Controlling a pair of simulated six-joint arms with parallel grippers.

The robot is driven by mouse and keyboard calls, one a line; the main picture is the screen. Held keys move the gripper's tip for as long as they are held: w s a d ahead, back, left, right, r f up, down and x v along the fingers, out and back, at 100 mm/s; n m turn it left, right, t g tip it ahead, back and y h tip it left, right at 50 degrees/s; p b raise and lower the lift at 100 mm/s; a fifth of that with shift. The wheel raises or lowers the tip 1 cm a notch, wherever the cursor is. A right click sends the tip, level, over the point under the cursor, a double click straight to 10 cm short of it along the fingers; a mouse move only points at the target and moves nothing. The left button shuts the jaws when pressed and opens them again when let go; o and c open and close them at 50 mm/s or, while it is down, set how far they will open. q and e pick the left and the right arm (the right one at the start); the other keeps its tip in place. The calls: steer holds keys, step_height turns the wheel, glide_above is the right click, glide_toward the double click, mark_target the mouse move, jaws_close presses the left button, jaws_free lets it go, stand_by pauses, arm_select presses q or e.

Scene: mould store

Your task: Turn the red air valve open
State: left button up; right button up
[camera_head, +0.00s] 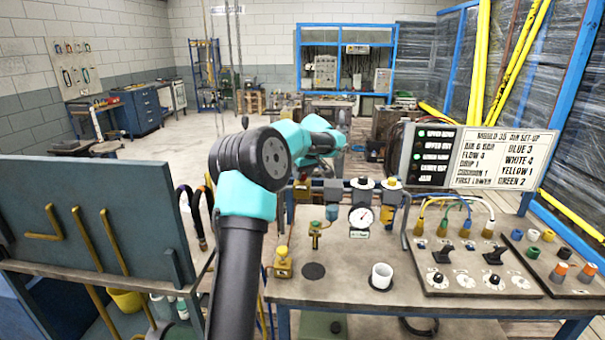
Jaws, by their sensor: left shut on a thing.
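I cannot make out the red air valve in the head view. My left arm rises from the bottom and reaches forward over the bench's back edge. My left gripper (306,172) is small and partly hidden behind my own wrist, at the left end of the air line. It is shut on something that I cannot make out. On the air line to its right are a grey fitting (333,190), a blue-bowled filter (331,212) and a regulator with a round white gauge (360,216). My right gripper is not in view.
A lit sign (487,160) stands behind. A dark upright board (95,215) is at the left. The bench front is mostly clear.

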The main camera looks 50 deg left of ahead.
arm_select(q)
steer(key=shift+n+g, duration=0.3)
steer(key=shift+n, duration=0.3)
steer(key=o, duration=0.9)
steer(key=v, duration=1.7)
steer(key=shift+r, duration=0.2)
